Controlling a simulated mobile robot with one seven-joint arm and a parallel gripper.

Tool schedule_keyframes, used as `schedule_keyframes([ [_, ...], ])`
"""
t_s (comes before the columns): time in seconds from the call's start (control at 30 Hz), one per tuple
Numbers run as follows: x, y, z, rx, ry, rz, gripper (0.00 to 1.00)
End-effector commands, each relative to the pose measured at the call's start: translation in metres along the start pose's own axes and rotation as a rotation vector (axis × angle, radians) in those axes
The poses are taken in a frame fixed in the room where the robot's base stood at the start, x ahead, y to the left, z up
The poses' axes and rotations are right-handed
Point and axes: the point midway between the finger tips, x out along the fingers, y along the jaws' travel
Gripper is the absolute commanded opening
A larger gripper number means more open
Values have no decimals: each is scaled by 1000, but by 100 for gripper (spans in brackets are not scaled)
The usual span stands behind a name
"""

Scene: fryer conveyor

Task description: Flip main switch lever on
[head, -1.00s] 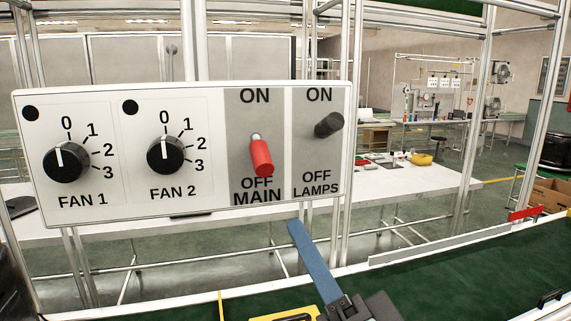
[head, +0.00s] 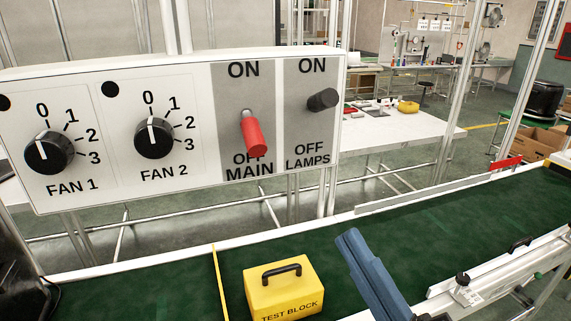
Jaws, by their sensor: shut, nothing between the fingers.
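The main switch lever (head: 254,134) is red and sits on the grey MAIN panel at the right part of the control box (head: 190,190). It points down toward the OFF label, below the ON label. My gripper (head: 352,241) shows at the lower middle right as blue fingers held together, shut and empty. It is below and to the right of the box, apart from the lever, over the green conveyor belt.
The dark lamps lever (head: 323,99) is right of the red one. Two fan knobs (head: 154,138) are at the left. A yellow test block (head: 284,290) stands on the green belt (head: 200,275). A metal post (head: 335,165) rises behind the box.

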Motion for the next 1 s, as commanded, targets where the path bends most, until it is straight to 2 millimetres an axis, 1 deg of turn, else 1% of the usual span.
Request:
schedule_keyframes([
  [0.13, 7, -1, 1, -1, -1, 0, 0],
  [0.23, 20, -3, 2, 0, -3, 0, 0],
  [0.63, 105, -4, 3, -1, -3, 1, 0],
  [0.8, 109, -2, 26, -1, 0, 2, 0],
  [1.0, 111, 0, 38, -2, 0, 1, 0],
])
